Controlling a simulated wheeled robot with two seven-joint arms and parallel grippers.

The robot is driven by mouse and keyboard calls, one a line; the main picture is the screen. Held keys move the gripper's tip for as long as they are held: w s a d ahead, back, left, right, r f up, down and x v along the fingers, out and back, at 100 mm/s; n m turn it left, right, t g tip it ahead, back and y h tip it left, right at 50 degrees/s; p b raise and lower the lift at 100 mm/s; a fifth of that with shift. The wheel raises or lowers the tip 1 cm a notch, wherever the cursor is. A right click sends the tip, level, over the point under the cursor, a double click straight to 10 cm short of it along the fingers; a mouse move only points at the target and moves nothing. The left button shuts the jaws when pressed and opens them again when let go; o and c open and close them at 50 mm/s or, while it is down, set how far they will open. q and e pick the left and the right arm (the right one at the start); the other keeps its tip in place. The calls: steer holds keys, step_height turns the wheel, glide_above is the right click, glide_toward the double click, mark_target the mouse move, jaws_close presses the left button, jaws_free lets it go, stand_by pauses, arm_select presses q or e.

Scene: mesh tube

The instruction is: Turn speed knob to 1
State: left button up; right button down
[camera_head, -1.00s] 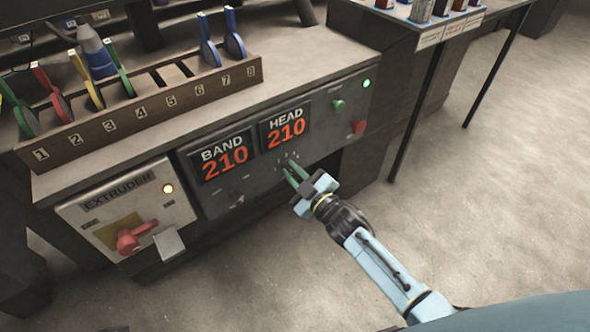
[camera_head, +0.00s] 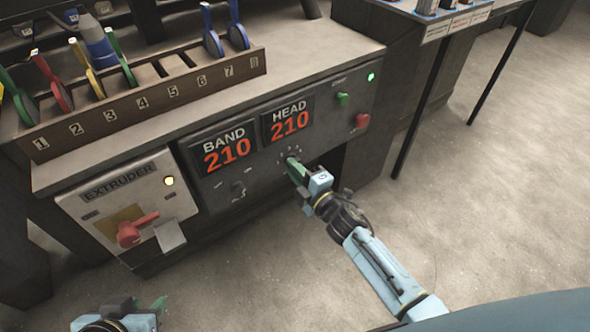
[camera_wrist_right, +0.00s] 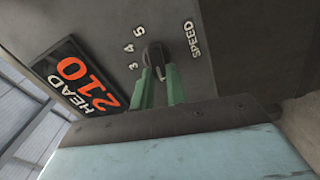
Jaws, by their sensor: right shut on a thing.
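The speed knob (camera_wrist_right: 153,55) is a small black knob on the dark control panel, beside the word SPEED (camera_wrist_right: 195,39) in the right wrist view. The numerals 3, 4 and 5 (camera_wrist_right: 130,48) show next to it; I see no 1 there. My right gripper (camera_head: 294,166) reaches the panel below the HEAD display, and its green fingers, also in the right wrist view (camera_wrist_right: 160,80), are shut on the knob. I cannot read the knob's setting surely. My left gripper (camera_head: 150,306) is low at the left, clear of the panel; its finger gap is unclear.
The BAND (camera_head: 225,150) and HEAD (camera_head: 288,120) displays both read 210. A second knob (camera_head: 238,188) sits below BAND. Green (camera_head: 342,99) and red (camera_head: 362,121) buttons are at the panel's right. The extruder box (camera_head: 128,208) has a red handle (camera_head: 137,230). Open floor lies in front.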

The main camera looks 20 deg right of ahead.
arm_select(q)
steer(key=shift+w+d+r, duration=0.1)
steer(key=shift+w+r, duration=0.05)
steer(key=shift+w, duration=0.1)
arm_select(e)
steer(key=shift+f, duration=0.1)
steer(key=c, duration=1.4)
jaws_free()
